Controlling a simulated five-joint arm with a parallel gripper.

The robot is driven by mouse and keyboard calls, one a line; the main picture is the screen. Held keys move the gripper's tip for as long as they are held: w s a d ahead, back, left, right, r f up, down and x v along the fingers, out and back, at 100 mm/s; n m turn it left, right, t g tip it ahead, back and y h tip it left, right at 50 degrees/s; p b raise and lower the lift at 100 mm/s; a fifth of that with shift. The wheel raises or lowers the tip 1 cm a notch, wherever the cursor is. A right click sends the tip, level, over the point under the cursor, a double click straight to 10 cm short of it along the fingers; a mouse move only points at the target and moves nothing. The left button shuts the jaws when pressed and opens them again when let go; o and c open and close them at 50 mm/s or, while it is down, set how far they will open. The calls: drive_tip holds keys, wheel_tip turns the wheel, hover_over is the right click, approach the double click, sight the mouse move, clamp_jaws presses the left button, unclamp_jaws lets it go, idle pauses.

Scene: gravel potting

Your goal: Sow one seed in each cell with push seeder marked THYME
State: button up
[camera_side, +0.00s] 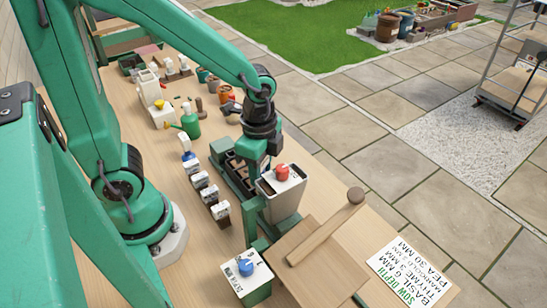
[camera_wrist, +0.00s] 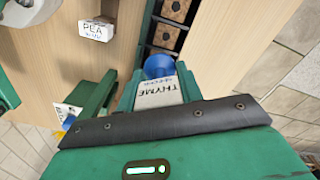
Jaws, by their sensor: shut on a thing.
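In the wrist view, the push seeder marked THYME (camera_wrist: 158,93), a pale block with a blue knob (camera_wrist: 159,66), sits between the jaws of my gripper (camera_wrist: 148,92). The jaws are shut on it. Beyond the knob are cells of a dark tray with brown soil (camera_wrist: 167,36). In the side view, my gripper (camera_side: 256,160) is low over the green-edged cell tray (camera_side: 222,150). The seeder's tip and its height above the cells are hidden. I cannot tell whether any cell holds a seed.
Small labelled blocks (camera_side: 208,195) stand in a row left of the tray; one reads PEA (camera_wrist: 95,30).

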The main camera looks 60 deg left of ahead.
drive_tip(key=shift+a+r, duration=0.25)
drive_tip(key=shift+a, duration=0.55)
drive_tip(key=shift+a+r, duration=0.2)
drive_tip(key=shift+a, duration=0.6)
drive_tip(key=shift+f, duration=0.1)
drive_tip(key=shift+f, duration=1.3)
drive_tip(key=shift+f, duration=0.65)
drive_tip(key=shift+r, duration=0.15)
drive_tip(key=shift+r, duration=1.4)
drive_tip(key=shift+a+r, duration=0.25)
drive_tip(key=shift+a, duration=0.7)
drive_tip(key=shift+a+r, duration=0.2)
drive_tip(key=shift+a, duration=0.75)
